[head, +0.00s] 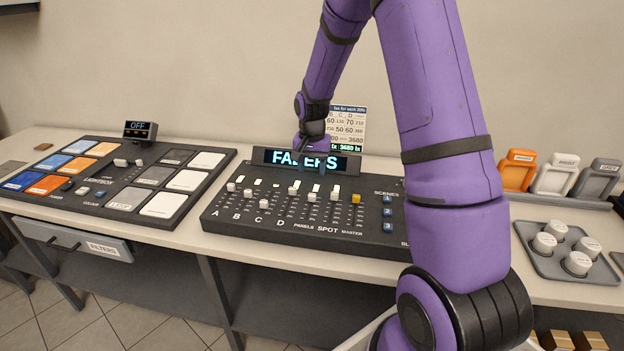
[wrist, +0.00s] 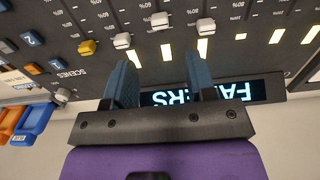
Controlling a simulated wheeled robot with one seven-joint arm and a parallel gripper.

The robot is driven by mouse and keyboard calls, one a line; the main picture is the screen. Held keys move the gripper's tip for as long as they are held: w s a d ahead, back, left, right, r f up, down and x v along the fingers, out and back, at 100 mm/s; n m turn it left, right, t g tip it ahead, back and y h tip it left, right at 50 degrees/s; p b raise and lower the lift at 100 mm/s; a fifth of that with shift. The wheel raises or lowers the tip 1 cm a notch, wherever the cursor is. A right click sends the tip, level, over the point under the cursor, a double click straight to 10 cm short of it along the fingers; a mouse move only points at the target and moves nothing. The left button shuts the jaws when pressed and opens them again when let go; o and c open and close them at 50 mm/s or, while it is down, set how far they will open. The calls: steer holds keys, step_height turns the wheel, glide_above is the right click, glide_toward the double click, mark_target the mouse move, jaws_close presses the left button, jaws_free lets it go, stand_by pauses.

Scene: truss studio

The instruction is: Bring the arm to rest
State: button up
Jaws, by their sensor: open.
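My purple arm reaches over the lighting console (head: 225,212), and its lower links cover the console's right part in the head view. My gripper (head: 308,170) points down in front of the lit FADERS display (head: 348,162). In the wrist view my gripper (wrist: 164,38) has two blue fingers spread apart with nothing between them. The display (wrist: 262,90) shows behind and between the fingers, upside down. White fader knobs (wrist: 160,21) lie beyond the fingertips; I cannot tell whether the tips touch the panel.
A lightbox panel (head: 113,183) with coloured and white tiles stands left, with an OFF display (head: 140,130). A card (head: 348,125) stands behind the console. At right are a grey tray (head: 535,262) with white pots and several coloured holders (head: 517,172). A FILTERS drawer (head: 70,240) hangs below.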

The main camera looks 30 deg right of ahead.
steer(key=shift+r, duration=0.55)
steer(key=s+a+r+n+t, duration=0.1)
steer(key=s+a+r+n, duration=0.1)
steer(key=s+a+r, duration=0.5)
steer(key=s+r+n+t, duration=0.15)
steer(key=s+r, duration=0.25)
steer(key=r, duration=0.8)
steer(key=s+a+r+n+t, duration=0.1)
steer(key=s+a+r+n, duration=0.1)
steer(key=s, duration=0.8)
steer(key=s+a+r+n+t, duration=0.1)
steer(key=s+a+r+n, duration=0.2)
steer(key=s, duration=0.7)
steer(key=shift+s+a+r+t, duration=0.2)
steer(key=shift+a+r+t, duration=0.15)
steer(key=shift+r, duration=0.55)
steer(key=shift+n, duration=0.25)
